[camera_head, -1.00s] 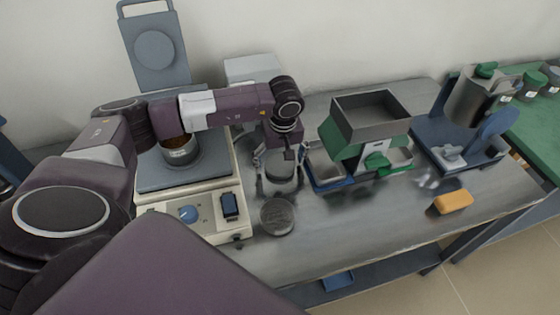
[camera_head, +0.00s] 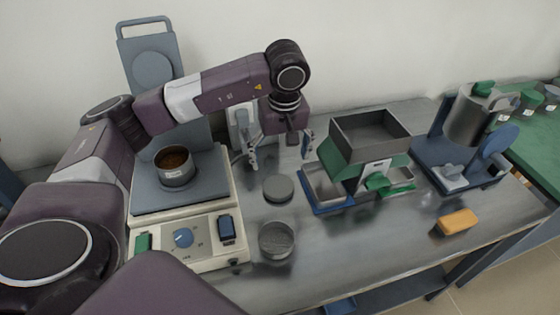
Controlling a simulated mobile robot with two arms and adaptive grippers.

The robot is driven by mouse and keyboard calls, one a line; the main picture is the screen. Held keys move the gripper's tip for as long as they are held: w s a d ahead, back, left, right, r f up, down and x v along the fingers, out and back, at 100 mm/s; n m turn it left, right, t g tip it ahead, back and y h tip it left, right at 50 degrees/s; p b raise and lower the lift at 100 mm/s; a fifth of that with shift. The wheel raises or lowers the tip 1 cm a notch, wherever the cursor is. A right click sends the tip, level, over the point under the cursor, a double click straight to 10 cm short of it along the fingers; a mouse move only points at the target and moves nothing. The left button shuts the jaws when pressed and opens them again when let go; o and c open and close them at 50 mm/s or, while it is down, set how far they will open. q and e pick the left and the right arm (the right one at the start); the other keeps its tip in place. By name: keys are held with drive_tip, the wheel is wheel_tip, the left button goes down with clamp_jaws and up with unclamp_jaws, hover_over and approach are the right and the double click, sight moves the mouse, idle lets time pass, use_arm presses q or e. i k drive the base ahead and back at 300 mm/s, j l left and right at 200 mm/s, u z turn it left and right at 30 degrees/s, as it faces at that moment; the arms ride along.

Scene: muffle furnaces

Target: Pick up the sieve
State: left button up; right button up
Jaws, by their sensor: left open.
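A round metal pan with brown grains in it (camera_head: 175,167) stands on the plate of a beige device (camera_head: 190,235) at the left. A round grey disc (camera_head: 278,188) lies flat on the bench, right of the device. A shallow round container with a grey, mesh-like inside (camera_head: 277,240) lies in front of the disc; it looks like the sieve, but I cannot be sure. My left gripper (camera_head: 280,160) is open and empty, pointing down above and behind the disc, its fingers apart. My right gripper is not in view.
A green and grey splitter with a hopper (camera_head: 372,132) stands right of the disc, over metal trays. Further right are a blue stand with a metal vessel (camera_head: 470,118) and an orange block (camera_head: 457,222). The bench front around the container is clear.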

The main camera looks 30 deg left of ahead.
sight(170, 162)
drive_tip(key=k+l, duration=1.15)
drive_tip(key=k, duration=0.15)
